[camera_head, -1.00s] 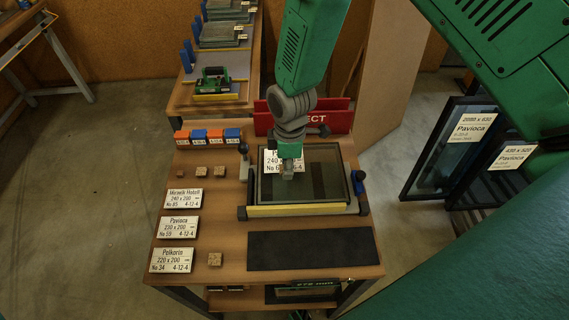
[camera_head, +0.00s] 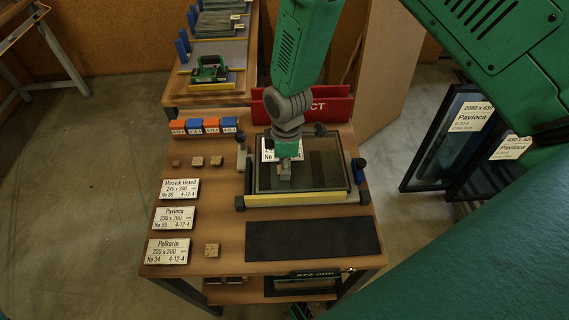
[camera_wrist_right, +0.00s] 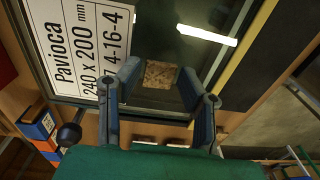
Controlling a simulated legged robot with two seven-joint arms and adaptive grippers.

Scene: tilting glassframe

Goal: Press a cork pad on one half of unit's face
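The glass unit (camera_head: 325,178) lies in a frame with a yellow front edge (camera_head: 295,199) on the wooden table. It also shows in the wrist view (camera_wrist_right: 222,65). A white Pavioca 240 x 200 label (camera_wrist_right: 82,45) is on its face. My right gripper (camera_head: 285,178) is over the left half of the unit in the head view. In the wrist view its fingers (camera_wrist_right: 161,82) are shut on a square cork pad (camera_wrist_right: 159,75), one fingertip at each side. I cannot tell whether the pad touches the glass. My left gripper is not in view.
More cork pads (camera_head: 212,250) lie on the table's left part, near three white labels (camera_head: 175,218). Orange and blue boxes (camera_head: 211,126) and a red bin (camera_head: 335,108) stand behind. A dark mat (camera_head: 313,240) lies in front. Dark-framed panes (camera_head: 440,140) lean at right.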

